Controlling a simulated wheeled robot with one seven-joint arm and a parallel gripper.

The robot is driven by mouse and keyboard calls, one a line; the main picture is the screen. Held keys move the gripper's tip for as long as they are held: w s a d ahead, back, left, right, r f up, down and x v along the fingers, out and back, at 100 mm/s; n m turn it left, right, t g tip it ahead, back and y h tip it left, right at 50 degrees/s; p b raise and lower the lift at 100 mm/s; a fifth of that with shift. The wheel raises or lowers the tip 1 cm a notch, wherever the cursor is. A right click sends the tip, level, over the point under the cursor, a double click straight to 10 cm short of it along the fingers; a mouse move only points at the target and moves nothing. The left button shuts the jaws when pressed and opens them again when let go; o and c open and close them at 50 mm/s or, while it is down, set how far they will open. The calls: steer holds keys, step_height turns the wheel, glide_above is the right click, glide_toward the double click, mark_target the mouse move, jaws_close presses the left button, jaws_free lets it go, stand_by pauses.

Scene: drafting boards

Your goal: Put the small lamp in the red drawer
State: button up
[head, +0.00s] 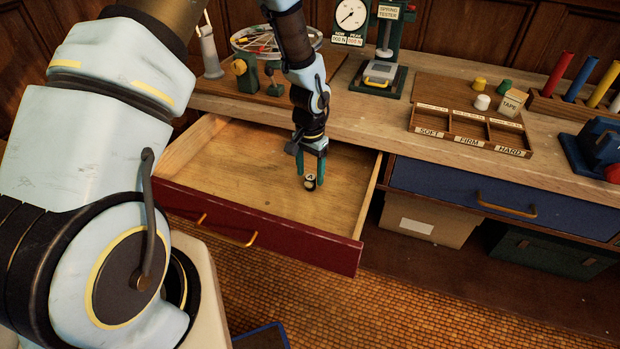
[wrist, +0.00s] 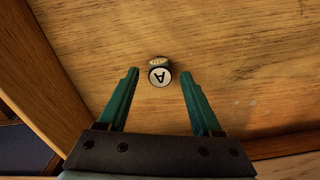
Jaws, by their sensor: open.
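The red drawer (head: 300,250) is pulled open in the head view, with a bare wooden floor inside. In the wrist view the lamp (wrist: 159,76) shows a pale ribbed part beside the white face. My gripper (head: 310,177) points down into the drawer and is open. Its teal fingertips (wrist: 160,73) stand to either side of the lamp, with visible gaps. I cannot tell exactly how high the tips are above the floor.
The drawer's side walls and front surround my gripper. A blue drawer (head: 440,182) is shut at the right. The rest of the red drawer's floor is clear.

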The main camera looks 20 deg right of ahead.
mark_target(310, 177)
step_height(310, 177, up, 10)
steer(key=b, duration=0.2)
steer(key=w+a+r+n, duration=0.1)
steer(key=a+r+n, duration=0.2)
steer(key=a, duration=0.6)
steer(key=w+a+r+n, duration=0.15)
steer(key=a+r, duration=0.25)
steer(key=a, duration=0.4)
steer(key=s+a+r+n, duration=0.2)
steer(key=s+a+n, duration=0.1)
steer(key=a, duration=0.3)
steer(key=s+a+r+n+t, duration=0.1)
steer(key=s+a+n, duration=0.2)
steer(key=a, duration=0.4)
steer(key=shift+s+a+r+t, duration=0.25)
steer(key=shift+s+r+t, duration=0.05)
steer(key=shift+s+r, duration=0.05)
